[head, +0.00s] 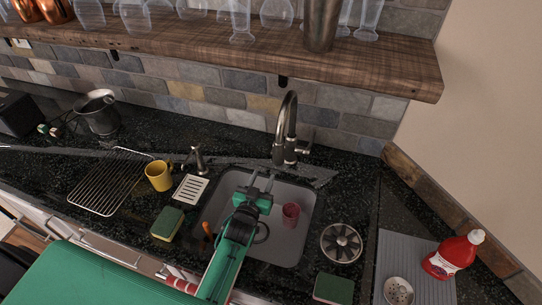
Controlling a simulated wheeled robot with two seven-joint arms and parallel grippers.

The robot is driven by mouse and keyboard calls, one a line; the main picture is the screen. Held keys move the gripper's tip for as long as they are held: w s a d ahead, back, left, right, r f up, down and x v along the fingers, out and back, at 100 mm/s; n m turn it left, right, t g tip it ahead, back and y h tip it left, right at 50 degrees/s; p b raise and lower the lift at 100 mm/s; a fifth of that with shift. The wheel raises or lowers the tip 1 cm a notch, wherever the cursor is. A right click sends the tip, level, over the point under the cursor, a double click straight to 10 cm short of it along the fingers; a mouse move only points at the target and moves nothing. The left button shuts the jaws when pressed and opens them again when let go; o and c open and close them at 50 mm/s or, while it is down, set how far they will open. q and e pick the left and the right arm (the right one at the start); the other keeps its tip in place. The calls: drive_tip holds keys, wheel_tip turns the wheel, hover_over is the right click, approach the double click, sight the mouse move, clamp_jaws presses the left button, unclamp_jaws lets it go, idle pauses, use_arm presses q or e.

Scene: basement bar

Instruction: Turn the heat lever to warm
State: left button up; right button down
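A dark metal faucet (287,115) stands upright behind the sink, its spout curved over at the top. Its small side lever (303,150) sticks out to the right of the faucet's lower body. The lever's exact angle is too small to read. My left gripper (261,181) is over the back of the sink, in front of and to the left of the faucet. Its two thin fingers are apart with nothing seen between them, and it does not appear to touch the lever. My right gripper is not in view.
The sink (290,248) holds a pink cup (291,214). A soap dispenser (198,157), yellow mug (158,175) and wire rack (110,181) stand left. A strainer (341,243) and red bottle (453,256) are right. A wooden shelf (200,48) with glasses overhangs the counter.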

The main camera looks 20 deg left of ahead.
use_arm(q)
drive_tip(key=w+b, duration=0.4)
drive_tip(key=w, duration=0.6)
drive_tip(key=shift+w+f, duration=0.15)
drive_tip(key=shift+w, duration=0.35)
drive_tip(key=shift+c, duration=0.2)
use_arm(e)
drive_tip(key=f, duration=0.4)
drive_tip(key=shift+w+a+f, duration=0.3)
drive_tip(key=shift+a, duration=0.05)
use_arm(q)
clamp_jaws()
